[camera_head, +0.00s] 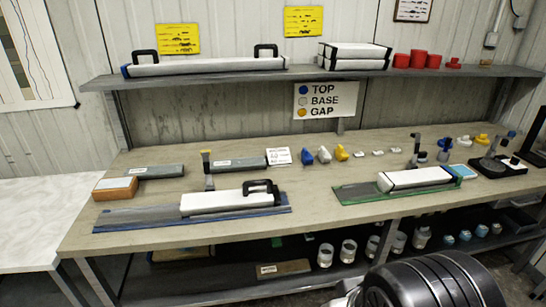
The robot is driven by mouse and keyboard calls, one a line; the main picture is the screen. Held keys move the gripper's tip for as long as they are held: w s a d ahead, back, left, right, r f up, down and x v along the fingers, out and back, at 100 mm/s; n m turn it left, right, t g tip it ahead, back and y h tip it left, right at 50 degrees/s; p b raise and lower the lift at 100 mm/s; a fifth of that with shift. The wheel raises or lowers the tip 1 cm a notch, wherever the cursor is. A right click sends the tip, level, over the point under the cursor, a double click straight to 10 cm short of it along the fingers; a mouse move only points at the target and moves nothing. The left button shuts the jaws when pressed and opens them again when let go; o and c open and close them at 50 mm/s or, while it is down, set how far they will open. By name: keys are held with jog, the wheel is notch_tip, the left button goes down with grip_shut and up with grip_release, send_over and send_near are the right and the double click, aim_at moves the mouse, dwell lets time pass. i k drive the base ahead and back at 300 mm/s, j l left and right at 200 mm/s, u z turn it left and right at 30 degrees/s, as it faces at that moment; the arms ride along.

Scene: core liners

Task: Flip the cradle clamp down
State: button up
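A blue-edged cradle (130,218) lies on the workbench at left centre. An upright clamp lever (208,172) with a yellow top stands behind that cradle. A green cradle (352,194) at right holds another white liner (415,179) with dark bands. A dark upright lever (415,152) stands behind it. Both levers stand up, not lying over the liners. I cannot tell which one is the task's clamp. My gripper is not visible; only a black rounded part of mine shows at bottom right.
Grey core pieces (240,165) and an orange-ended box (115,188) lie at the bench's back left. Blue, white and yellow caps (324,154) stand at mid-bench. A shelf (300,76) overhangs the back. Black stands (498,166) are at right. The bench's front strip is clear.

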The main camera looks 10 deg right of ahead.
aim_at(417, 135)
jog(key=i+l+z, duration=0.25)
jog(key=i+l, duration=0.4)
jog(key=l, duration=0.25)
jog(key=i+l+z, duration=0.25)
jog(key=i+l, duration=0.5)
